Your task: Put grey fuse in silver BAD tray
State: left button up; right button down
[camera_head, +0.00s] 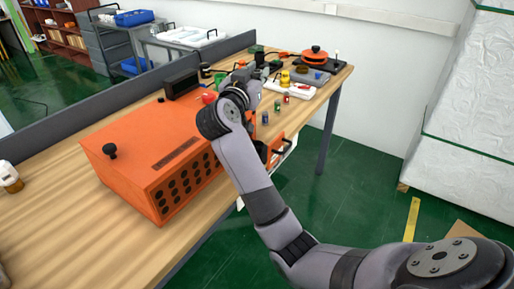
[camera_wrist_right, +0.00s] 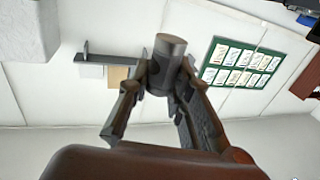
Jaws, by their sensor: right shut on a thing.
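My right gripper (camera_head: 246,73) reaches over the table beyond the orange box; its fingertips are small and hard to make out in the head view. In the right wrist view, the right gripper (camera_wrist_right: 158,88) is shut on a dark grey cylinder, the grey fuse (camera_wrist_right: 170,52). The fuse sticks out past the fingertips. A flat grey tray (camera_head: 311,76) lies at the far right of the table; I cannot read any label on it or tell if it is the BAD tray. My left gripper is not in view.
The large orange box (camera_head: 150,150) fills the table's middle. A white tray (camera_head: 290,90) and small colored fuses (camera_head: 277,105) lie right of my gripper. An orange round device (camera_head: 314,54) stands at the far end. The table's near left is mostly bare.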

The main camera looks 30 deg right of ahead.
notch_tip(320, 180, down, 14)
jog(key=shift+f+b, duration=0.2)
jog(key=shift+b, duration=0.9)
jog(key=shift+f+p, duration=0.5)
jog(key=shift+f, duration=2.1)
jog(key=shift+f, duration=0.1)
jog(key=c, duration=1.5)
grip_release()
jog(key=shift+o, duration=0.2)
jog(key=shift+f, duration=0.1)
